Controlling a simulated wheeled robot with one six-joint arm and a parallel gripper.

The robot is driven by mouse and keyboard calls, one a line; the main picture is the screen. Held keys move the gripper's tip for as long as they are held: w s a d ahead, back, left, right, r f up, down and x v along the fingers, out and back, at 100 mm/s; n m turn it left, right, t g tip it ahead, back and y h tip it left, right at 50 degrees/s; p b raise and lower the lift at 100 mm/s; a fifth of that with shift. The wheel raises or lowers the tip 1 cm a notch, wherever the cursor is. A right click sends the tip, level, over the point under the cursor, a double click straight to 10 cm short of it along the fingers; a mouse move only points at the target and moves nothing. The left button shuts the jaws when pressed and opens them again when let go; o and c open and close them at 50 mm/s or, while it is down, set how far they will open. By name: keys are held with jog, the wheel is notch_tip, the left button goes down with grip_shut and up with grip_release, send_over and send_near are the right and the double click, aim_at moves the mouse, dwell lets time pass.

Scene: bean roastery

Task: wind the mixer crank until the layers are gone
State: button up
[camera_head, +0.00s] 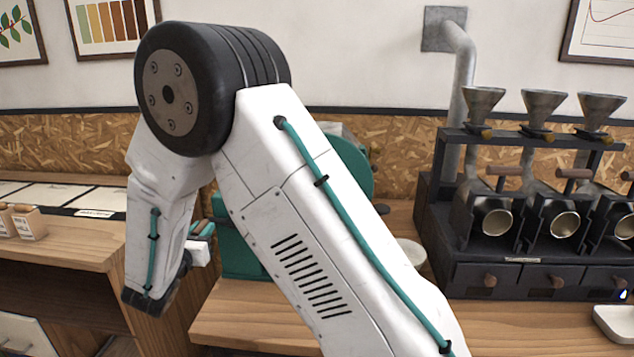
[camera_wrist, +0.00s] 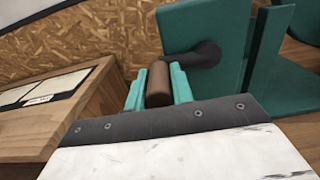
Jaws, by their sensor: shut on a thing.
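The mixer (camera_head: 240,243) is a green machine on the wooden counter, mostly hidden behind my arm in the head view. Its green body also shows in the wrist view (camera_wrist: 210,28). The crank has a dark arm (camera_wrist: 203,55) coming from the mixer's side and a brown cylindrical handle (camera_wrist: 159,84). My gripper (camera_wrist: 158,92) has its teal fingers on both sides of the handle and is shut on it. In the head view my gripper (camera_head: 203,229) is partly seen left of the mixer. The beans and their layers are hidden in both views.
A black sample roaster (camera_head: 485,280) with several funnels and drums stands at the right. A white tray (camera_head: 615,322) lies at the right front. A wooden counter (camera_head: 60,243) with small labelled boxes and pale sheets is at the left. A pale round dish (camera_head: 411,252) sits behind my arm.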

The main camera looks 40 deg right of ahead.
jog(key=shift+s+d+f, duration=0.4)
jog(key=shift+f, duration=0.55)
jog(key=shift+s+d+f, duration=0.35)
jog(key=shift+d+f, duration=0.05)
jog(key=shift+f, duration=0.6)
jog(key=shift+s+d+f, duration=0.4)
jog(key=shift+f, duration=0.55)
jog(key=shift+s+d+f, duration=0.2)
jog(key=shift+s+d, duration=0.35)
jog(key=shift+s+d+f, duration=0.15)
jog(key=shift+s+d, duration=0.4)
